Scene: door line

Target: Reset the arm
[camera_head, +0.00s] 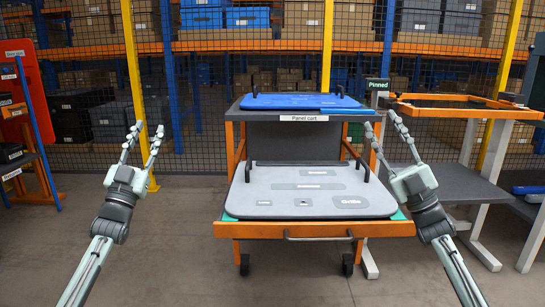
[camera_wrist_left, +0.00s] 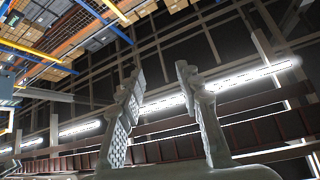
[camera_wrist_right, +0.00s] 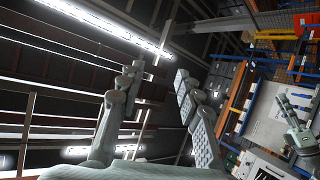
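My left gripper (camera_head: 146,140) is raised at the left in the head view, over bare floor, with its fingers apart and nothing between them. Its spread fingers also show in the left wrist view (camera_wrist_left: 160,90). My right gripper (camera_head: 380,132) is raised at the right side of the panel cart, fingers apart and empty. It also shows open in the right wrist view (camera_wrist_right: 155,95). Both grippers point upward. In the head view the right fingers overlap the cart's right edge; I cannot tell the gap between them.
An orange panel cart (camera_head: 312,230) holds a grey door panel (camera_head: 300,205) with black handles, and a blue panel (camera_head: 300,102) on its upper level. A bench marked "Pinned" (camera_head: 450,185) stands right. A rack with a red panel (camera_head: 35,95) stands left. Floor (camera_head: 185,220) left of the cart is clear.

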